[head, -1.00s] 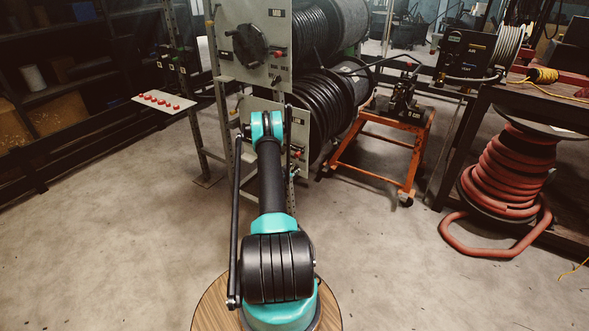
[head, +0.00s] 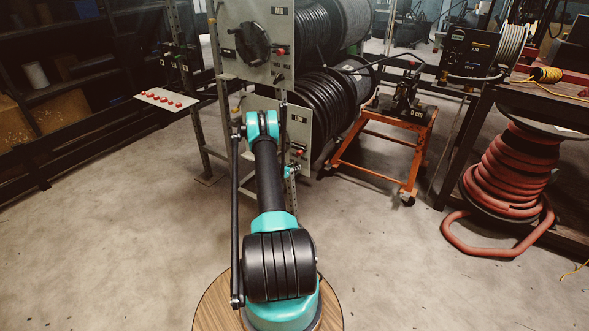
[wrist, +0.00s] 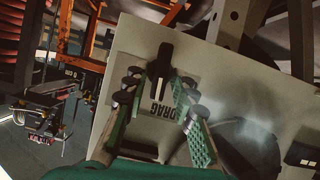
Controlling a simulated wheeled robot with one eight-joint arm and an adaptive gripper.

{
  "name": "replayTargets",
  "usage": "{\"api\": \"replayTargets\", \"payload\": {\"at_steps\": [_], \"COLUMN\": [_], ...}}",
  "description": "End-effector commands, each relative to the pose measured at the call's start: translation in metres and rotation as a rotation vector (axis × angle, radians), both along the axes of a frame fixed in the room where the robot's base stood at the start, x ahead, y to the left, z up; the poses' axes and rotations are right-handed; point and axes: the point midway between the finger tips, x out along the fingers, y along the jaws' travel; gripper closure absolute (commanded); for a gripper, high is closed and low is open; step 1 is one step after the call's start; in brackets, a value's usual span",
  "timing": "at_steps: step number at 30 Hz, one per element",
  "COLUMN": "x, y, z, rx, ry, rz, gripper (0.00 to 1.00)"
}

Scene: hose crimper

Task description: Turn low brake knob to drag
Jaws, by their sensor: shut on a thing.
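The low brake knob (wrist: 164,62) is a black pointer-shaped knob with pale marks, on a tilted grey panel (wrist: 235,75) in the wrist view. The word DRAG is printed upside down on a plate (wrist: 158,110) close to the knob. My gripper (wrist: 161,82) has its green fingers with black pads on both sides of the knob and is shut on it. The fingers hide part of the knob and plate. In the head view my arm covers most of the lower panel (head: 300,120), and the knob is hidden there.
The upper panel (head: 258,40) has a large black handwheel (head: 252,41). Black hose reels (head: 328,100) sit behind the panels. An orange cart (head: 385,150) stands to the right, with a red hose coil (head: 502,175) further right. The floor around my base is clear.

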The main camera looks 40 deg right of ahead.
Motion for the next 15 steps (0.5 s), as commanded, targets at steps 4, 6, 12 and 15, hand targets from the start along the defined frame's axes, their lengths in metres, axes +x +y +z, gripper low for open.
{"api": "replayTargets", "payload": {"at_steps": [4,6,12,15], "x": [-0.0004,-0.0005,-0.0005,-0.0004], "y": [-0.0002,-0.0002,-0.0001,0.0000], "z": [0.0003,0.0003,0.0003,0.0003], "rx": [-0.006,-0.007,-0.006,-0.006], "ry": [0.017,0.016,0.014,0.014], "rz": [-0.001,-0.002,-0.001,-0.001], "gripper": [1.00,1.00,0.66,0.66]}}
